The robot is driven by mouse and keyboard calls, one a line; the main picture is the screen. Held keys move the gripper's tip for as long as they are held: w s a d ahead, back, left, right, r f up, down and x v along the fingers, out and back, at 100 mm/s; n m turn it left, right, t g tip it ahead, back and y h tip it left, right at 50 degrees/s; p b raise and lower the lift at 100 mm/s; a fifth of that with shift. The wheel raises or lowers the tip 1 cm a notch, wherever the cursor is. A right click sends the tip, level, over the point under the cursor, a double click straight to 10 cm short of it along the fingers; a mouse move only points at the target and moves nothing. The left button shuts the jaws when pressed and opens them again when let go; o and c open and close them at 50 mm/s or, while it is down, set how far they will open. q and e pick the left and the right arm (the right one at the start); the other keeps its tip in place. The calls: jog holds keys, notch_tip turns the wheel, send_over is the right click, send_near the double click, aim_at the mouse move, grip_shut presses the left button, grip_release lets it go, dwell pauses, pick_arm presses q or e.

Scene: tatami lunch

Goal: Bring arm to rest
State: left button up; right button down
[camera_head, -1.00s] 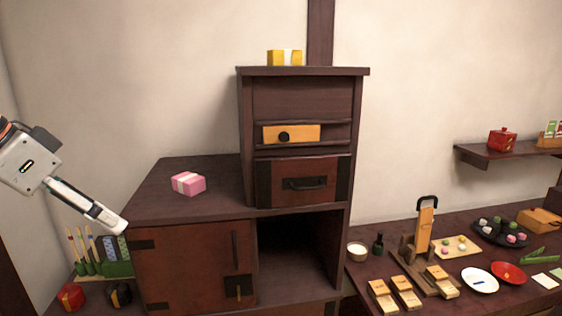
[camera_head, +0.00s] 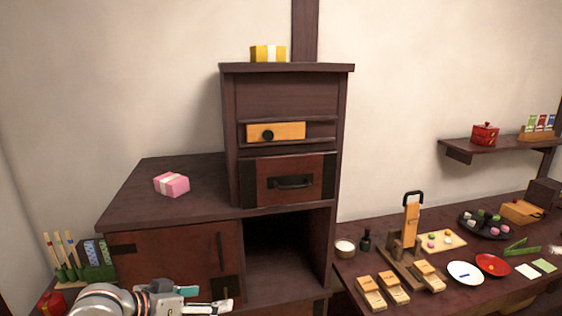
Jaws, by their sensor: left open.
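My left gripper (camera_head: 205,297) shows at the bottom of the head view, in front of the lower left cabinet door. Its two fingers point right and stand apart with nothing between them. My left arm (camera_head: 105,301) enters beside it at the bottom edge. My right gripper is out of view.
A dark wooden cabinet (camera_head: 285,90) stands close ahead, with an open lower compartment (camera_head: 285,245). A pink box (camera_head: 171,184) lies on its low top, a yellow box (camera_head: 268,53) on its high top. A table (camera_head: 350,272) at right holds dishes and wooden boxes.

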pick_arm(q)
jog(key=s+a+f+n+t+y, duration=0.1)
jog(key=s+f, duration=0.4)
jog(key=f, duration=0.4)
jog(key=s+a+f+n+t+y, duration=0.1)
jog(key=s+f+y, duration=0.1)
jog(key=s+f, duration=0.5)
jog(key=s+a+f+y, duration=0.2)
jog(key=s+f, duration=1)
jog(key=shift+s+a+m, duration=0.25)
jog(key=shift+m, duration=0.15)
